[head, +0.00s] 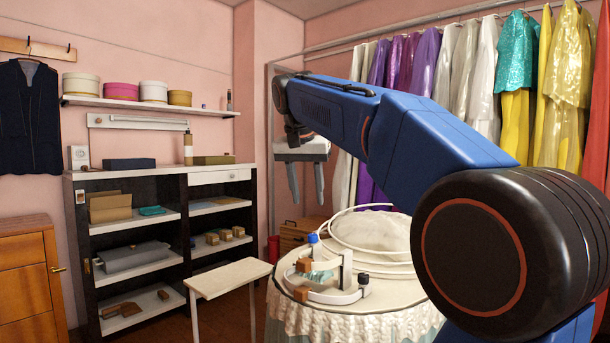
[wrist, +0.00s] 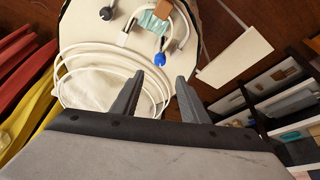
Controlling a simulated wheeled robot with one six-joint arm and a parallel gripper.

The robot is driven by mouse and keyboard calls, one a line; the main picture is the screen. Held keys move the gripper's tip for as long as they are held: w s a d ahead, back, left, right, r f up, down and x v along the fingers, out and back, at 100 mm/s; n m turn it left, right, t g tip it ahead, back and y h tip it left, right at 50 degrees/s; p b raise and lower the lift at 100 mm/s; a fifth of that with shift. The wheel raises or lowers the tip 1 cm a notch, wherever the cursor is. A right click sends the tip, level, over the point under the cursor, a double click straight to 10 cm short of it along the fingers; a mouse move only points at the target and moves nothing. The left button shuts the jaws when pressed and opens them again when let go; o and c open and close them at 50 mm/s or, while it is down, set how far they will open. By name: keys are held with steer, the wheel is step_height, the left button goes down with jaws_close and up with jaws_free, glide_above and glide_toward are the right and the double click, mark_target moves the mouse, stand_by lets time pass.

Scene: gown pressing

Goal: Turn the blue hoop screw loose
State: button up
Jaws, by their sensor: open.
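The blue hoop screw (head: 313,238) stands at the left side of the white hoop (head: 385,273) on the round cloth-covered table (head: 345,318). In the wrist view the blue screw (wrist: 160,58) shows just beyond my fingertips. My gripper (head: 308,203) hangs above the table with its two grey fingers pointing down. The fingers are apart and empty, above the screw and not touching it. White cloth (head: 370,230) bulges within the hoop rings.
A brown block (head: 303,265), a white upright piece (head: 346,268) and a dark grey knob (head: 363,280) sit near the screw. A small white bench (head: 230,278) stands left of the table. Shelves (head: 125,225) stand behind it. Gowns (head: 480,75) hang at the back right.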

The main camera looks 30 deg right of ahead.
steer(key=v, duration=0.5)
steer(key=shift+a+r, duration=0.1)
steer(key=shift+r, duration=0.2)
steer(key=shift+s+f, duration=0.1)
stand_by(0.3)
steer(key=s+a+f+n+y, duration=0.1)
steer(key=s+a+f+n, duration=0.2)
steer(key=s+f, duration=0.5)
steer(key=s+a+f+n+t+y, duration=0.1)
steer(key=s+a+f+n, duration=0.2)
steer(key=s+f, duration=0.6)
steer(key=s+a+f+n+y, duration=0.1)
steer(key=s+a+f+n, duration=0.2)
steer(key=s+f, duration=0.6)
step_height(320, 180, down, 16)
steer(key=shift+a+f+t, duration=0.25)
steer(key=shift+a+t, duration=0.05)
steer(key=shift+a, duration=0.15)
